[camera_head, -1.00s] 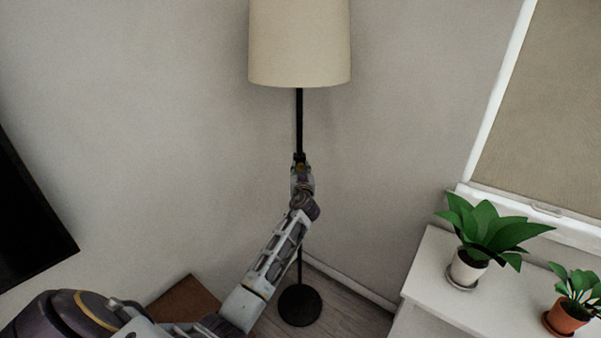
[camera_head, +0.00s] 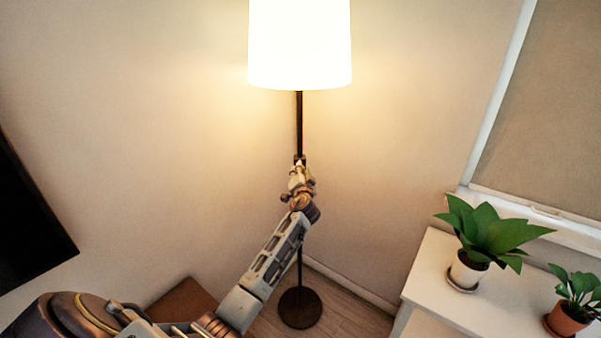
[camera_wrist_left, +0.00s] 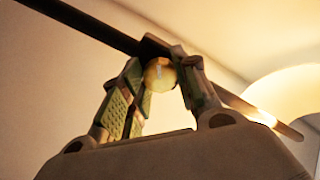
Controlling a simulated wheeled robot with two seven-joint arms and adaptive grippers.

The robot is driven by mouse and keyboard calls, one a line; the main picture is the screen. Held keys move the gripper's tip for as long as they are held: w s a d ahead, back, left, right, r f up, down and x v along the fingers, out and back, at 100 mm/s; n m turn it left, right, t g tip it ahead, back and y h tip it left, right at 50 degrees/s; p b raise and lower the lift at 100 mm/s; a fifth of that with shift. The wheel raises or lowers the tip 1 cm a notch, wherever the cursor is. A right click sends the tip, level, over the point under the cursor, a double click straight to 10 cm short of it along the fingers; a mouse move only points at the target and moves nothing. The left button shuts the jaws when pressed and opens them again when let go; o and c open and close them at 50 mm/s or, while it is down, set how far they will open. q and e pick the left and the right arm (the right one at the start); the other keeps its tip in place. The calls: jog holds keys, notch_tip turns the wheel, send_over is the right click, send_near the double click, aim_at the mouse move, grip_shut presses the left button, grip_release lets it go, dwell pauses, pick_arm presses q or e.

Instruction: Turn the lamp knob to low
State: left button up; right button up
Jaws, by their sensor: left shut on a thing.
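The floor lamp has a drum shade (camera_head: 300,45) that glows bright, a thin dark pole (camera_head: 299,125) and a round base (camera_head: 300,307) on the floor. My left gripper (camera_head: 299,165) is at the pole below the shade. In the left wrist view, a round yellowish knob (camera_wrist_left: 160,74) on the pole sits between the fingers of my left gripper (camera_wrist_left: 163,80), which is shut on it. Marks on the knob are too small to read. My right gripper is in neither view.
A white cabinet (camera_head: 432,262) stands at the right with a plant in a white pot (camera_head: 466,272) and one in an orange pot (camera_head: 568,318). A dark screen (camera_head: 30,220) is at the left. A brown surface (camera_head: 185,300) lies below my arm.

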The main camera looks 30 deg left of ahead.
pick_arm(q)
jog(key=shift+m+p, duration=1.1)
jog(key=shift+m, duration=2.2)
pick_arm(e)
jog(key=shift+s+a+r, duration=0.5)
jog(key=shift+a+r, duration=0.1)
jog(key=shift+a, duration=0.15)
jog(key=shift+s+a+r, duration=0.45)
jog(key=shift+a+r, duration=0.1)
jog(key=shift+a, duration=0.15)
pick_arm(q)
jog(key=o, duration=0.9)
jog(key=shift+o, duration=0.7)
jog(key=v, duration=1.2)
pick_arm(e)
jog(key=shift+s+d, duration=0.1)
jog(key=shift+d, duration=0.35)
